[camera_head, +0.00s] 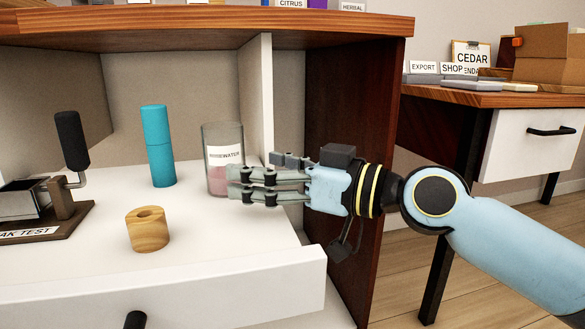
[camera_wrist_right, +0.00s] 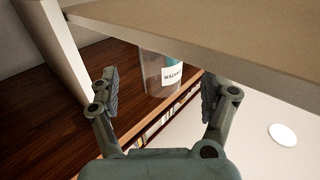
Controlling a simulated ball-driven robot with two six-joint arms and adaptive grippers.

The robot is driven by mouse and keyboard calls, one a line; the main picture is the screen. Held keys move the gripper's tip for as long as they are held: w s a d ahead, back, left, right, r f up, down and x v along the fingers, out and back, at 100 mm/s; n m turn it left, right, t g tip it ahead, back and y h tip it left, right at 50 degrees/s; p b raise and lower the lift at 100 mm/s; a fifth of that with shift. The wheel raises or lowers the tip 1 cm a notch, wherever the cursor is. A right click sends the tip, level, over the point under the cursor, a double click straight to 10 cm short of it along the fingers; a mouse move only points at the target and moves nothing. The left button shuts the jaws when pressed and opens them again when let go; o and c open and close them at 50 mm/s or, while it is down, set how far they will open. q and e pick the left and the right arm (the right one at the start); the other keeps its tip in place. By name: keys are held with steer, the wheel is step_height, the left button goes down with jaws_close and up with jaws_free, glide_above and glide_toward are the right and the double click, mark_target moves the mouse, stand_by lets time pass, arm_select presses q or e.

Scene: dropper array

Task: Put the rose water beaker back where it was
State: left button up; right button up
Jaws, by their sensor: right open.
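The rose water beaker (camera_head: 224,135) is a clear glass with a white label reading ROSEWATER and pink liquid low in it. It stands upright on the white surface inside the cabinet, beside the upright divider. My right gripper (camera_head: 236,183) comes in from the right, its fingers level with the beaker's lower part and overlapping it in the head view. In the right wrist view the beaker (camera_wrist_right: 158,72) shows between the two spread fingers of the open gripper (camera_wrist_right: 160,90), with a gap on each side. My left gripper is not in view.
A teal cylinder (camera_head: 158,147) and a wooden ring-shaped piece (camera_head: 148,230) stand left of the beaker. A dark-handled press on a wooden base (camera_head: 52,222) is farther left. The white divider (camera_head: 258,95) and the brown cabinet side (camera_head: 345,110) bound the right; the wooden top (camera_head: 200,27) is above.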

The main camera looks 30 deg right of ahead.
steer(key=shift+v, duration=2.45)
